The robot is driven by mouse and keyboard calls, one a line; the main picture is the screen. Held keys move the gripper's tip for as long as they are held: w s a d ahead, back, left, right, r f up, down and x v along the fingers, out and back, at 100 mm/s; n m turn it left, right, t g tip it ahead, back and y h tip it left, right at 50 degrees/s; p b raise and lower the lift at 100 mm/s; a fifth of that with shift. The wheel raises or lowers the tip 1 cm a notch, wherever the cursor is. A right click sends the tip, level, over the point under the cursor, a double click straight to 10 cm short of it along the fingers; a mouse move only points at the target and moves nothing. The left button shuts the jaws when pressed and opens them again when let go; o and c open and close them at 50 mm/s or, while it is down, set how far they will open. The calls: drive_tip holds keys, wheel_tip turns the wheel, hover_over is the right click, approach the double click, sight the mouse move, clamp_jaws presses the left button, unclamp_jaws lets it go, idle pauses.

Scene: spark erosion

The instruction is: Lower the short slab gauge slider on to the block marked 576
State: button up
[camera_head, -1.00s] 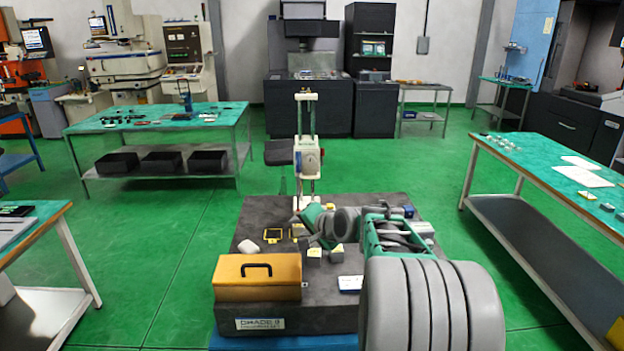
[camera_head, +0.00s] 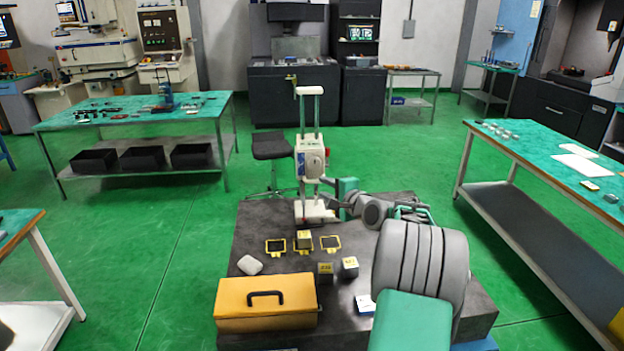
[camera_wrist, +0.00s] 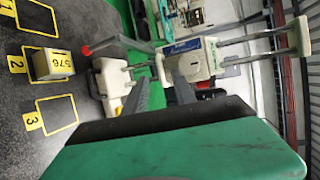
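The slab gauge (camera_head: 309,150) stands upright at the back of the dark slab, with two columns and a white slider (camera_head: 311,158) partway up. The wrist view shows the slider (camera_wrist: 192,60) sideways. The block marked 576 (camera_wrist: 54,65) sits on the yellow frame numbered 2; in the head view this block (camera_head: 304,239) is in front of the gauge base. My gripper (camera_wrist: 165,92) has its grey fingers apart, with nothing seen held, near the slider. In the head view my gripper (camera_head: 332,187) is right of and below the slider; contact cannot be told.
Empty yellow frames (camera_head: 275,246) and (camera_head: 330,243) flank the block. A yellow case (camera_head: 265,303), a white object (camera_head: 249,265) and a blue-white box (camera_head: 365,305) lie on the slab (camera_head: 250,225). A stool (camera_head: 272,147) stands behind.

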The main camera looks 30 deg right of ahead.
sight(317, 182)
drive_tip(key=p+x, duration=0.1)
drive_tip(key=x, duration=0.1)
drive_tip(key=d+x, duration=0.1)
drive_tip(key=x, duration=0.2)
drive_tip(key=shift+w+f+p, duration=0.1)
drive_tip(key=shift+w+p, duration=0.2)
drive_tip(key=shift+p, duration=0.05)
drive_tip(key=shift+w+f, duration=0.1)
drive_tip(key=shift+w, duration=0.35)
clamp_jaws()
drive_tip(key=shift+f, duration=0.1)
